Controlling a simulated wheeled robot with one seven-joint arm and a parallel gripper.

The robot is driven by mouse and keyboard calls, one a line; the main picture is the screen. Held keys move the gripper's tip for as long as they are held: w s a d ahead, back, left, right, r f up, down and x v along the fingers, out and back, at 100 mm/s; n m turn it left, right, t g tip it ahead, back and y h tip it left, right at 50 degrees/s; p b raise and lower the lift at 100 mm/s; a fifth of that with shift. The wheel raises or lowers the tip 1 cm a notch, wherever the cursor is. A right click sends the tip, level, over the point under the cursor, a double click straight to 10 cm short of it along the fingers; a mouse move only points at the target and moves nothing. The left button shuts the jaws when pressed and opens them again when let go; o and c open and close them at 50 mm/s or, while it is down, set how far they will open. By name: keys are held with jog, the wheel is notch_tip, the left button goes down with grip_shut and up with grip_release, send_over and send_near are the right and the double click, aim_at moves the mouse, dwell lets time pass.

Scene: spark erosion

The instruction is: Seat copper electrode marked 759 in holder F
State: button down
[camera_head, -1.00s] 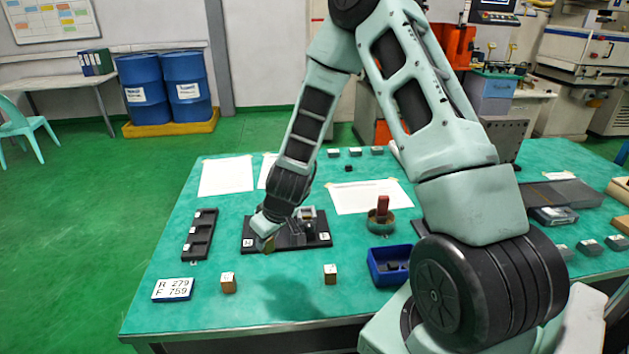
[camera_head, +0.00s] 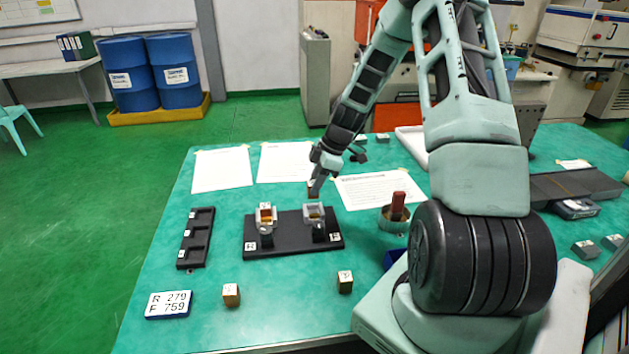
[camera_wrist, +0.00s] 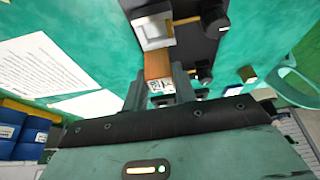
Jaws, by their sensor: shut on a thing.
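My gripper (camera_head: 316,186) is shut on a copper electrode (camera_head: 312,192) just behind the right-hand holder (camera_head: 314,212) on the black base plate (camera_head: 285,243). The plate's right label looks like F. In the wrist view, the held electrode (camera_wrist: 158,66) has a white marked end, too small to read surely, and lies close to the grey holder (camera_wrist: 155,30); whether they touch cannot be told. The left-hand holder (camera_head: 265,228) has a copper-coloured block (camera_head: 265,214) in it. A card (camera_head: 168,304) reads R 279, F 759.
Two loose marked blocks stand in front, one left (camera_head: 231,296) and one right (camera_head: 345,283). A black slotted rack (camera_head: 196,239) lies at left. A round tin (camera_head: 393,220) with a red piece stands right of the plate. Paper sheets (camera_head: 222,170) lie behind.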

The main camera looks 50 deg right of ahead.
jog(key=shift+f+b, duration=2)
jog(key=shift+f, duration=1.05)
jog(key=shift+f, duration=0.15)
jog(key=c, duration=1.1)
grip_release()
jog(key=shift+o, duration=0.2)
jog(key=b+v, duration=0.1)
jog(key=v, duration=1.6)
jog(key=shift+r, duration=0.2)
